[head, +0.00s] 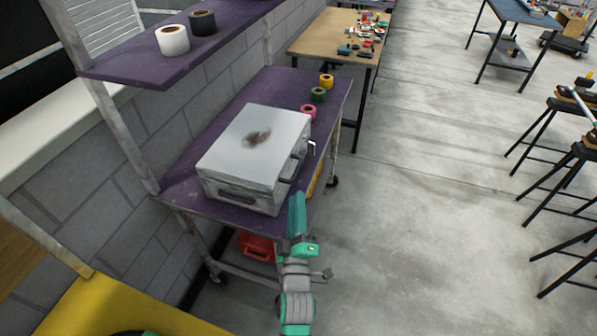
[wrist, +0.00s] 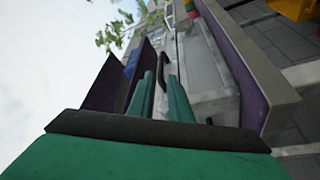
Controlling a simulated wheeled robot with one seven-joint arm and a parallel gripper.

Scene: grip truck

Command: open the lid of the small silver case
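The small silver case (head: 250,150) lies closed on the purple-topped cart, with a brown stain on its lid. A dark handle (head: 293,166) is on its right side, with a small latch-like part (head: 311,148) near the far end. My gripper (head: 297,197) is by the near right corner of the case, below the handle in the picture. In the wrist view my two teal fingers (wrist: 162,78) stand apart, with the dark curved handle (wrist: 163,68) showing between and beyond them. The grey case wall (wrist: 208,75) is to their right. Contact with the handle cannot be told.
The cart top (head: 230,100) holds pink (head: 308,112), green (head: 318,95) and yellow (head: 326,81) tape rolls behind the case. A purple shelf (head: 130,62) with white and black rolls overhangs at upper left. A red box (head: 256,247) sits below.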

